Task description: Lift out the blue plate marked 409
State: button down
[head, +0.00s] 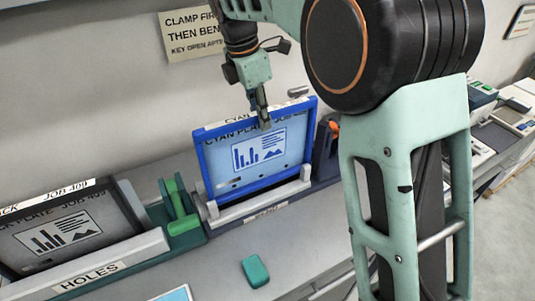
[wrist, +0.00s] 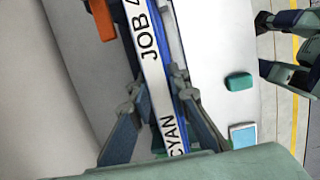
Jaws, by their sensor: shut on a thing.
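The blue-framed plate (head: 258,150) stands upright in the head view, a little tilted. Its face reads CYAN PLATE with a job number only partly legible, above a chart drawing. Its lower edge is behind the grey bar (head: 262,200) of its holder; I cannot tell whether it is seated or slightly raised. My gripper (head: 264,116) is at the middle of its top edge, shut on it. In the wrist view the fingers (wrist: 160,98) lie on both sides of the plate's white labelled edge (wrist: 152,60), which shows JOB 4 and CYAN.
At the left a dark-framed black plate (head: 65,230), marked JOB 409, stands in a holder labelled HOLES. A green clamp (head: 180,210) stands between the two plates. A green block (head: 255,271) lies on the bench in front. A dark unit with an orange part (head: 334,127) is just right.

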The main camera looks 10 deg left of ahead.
notch_tip(320, 180, up, 2)
jog(key=shift+p, duration=0.45)
jog(key=shift+r, duration=2.35)
